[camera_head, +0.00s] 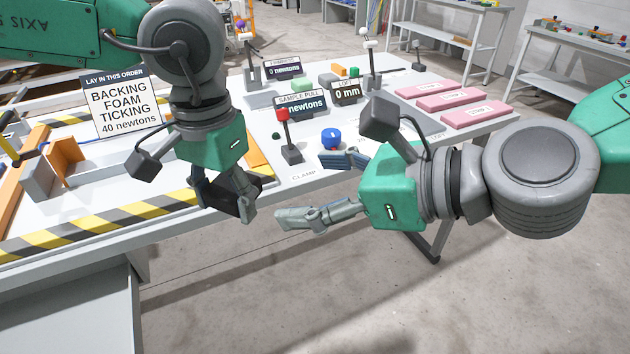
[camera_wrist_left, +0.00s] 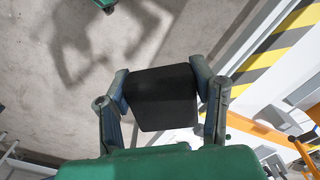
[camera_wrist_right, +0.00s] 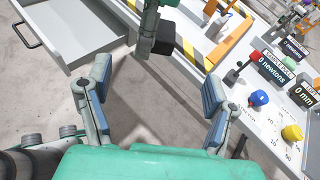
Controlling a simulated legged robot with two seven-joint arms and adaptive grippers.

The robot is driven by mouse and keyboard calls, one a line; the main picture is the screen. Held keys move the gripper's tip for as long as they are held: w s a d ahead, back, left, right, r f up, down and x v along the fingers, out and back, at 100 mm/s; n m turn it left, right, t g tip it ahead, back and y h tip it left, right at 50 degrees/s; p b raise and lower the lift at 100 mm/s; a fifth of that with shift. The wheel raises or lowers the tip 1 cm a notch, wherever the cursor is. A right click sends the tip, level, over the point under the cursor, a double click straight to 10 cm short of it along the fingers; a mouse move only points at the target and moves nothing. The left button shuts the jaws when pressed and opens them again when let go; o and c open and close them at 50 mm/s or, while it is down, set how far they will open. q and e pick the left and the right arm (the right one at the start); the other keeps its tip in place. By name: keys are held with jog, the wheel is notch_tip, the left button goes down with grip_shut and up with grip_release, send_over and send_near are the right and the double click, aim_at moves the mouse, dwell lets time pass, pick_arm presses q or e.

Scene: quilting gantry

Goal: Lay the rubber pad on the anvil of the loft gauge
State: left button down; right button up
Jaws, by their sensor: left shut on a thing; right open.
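My left gripper (camera_head: 243,207) is shut on the rubber pad, a black, roughly square piece. In the left wrist view the rubber pad (camera_wrist_left: 163,97) sits between both fingers, over the floor. The right wrist view also shows the pad (camera_wrist_right: 164,38) as a dark block at the left gripper. My right gripper (camera_head: 322,188) is open and empty at the table's front edge. The loft gauge's 0 mm display (camera_head: 346,91) stands mid-table. Its anvil cannot be made out clearly; my right arm covers part of that area.
A red-knobbed lever (camera_head: 284,125) and a blue knob (camera_head: 331,138) stand near the front edge. Several pink slabs (camera_head: 450,101) lie at the right. A sign (camera_head: 120,103) and an orange bracket (camera_head: 70,158) are at the left. A drawer (camera_wrist_right: 75,35) stands open.

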aim_at(233, 191)
jog(key=x, duration=1.1)
jog(key=shift+w+a, duration=0.2)
jog(key=shift+a, duration=0.2)
jog(key=c, duration=1.3)
pick_arm(q)
jog(key=c, duration=0.6)
grip_release()
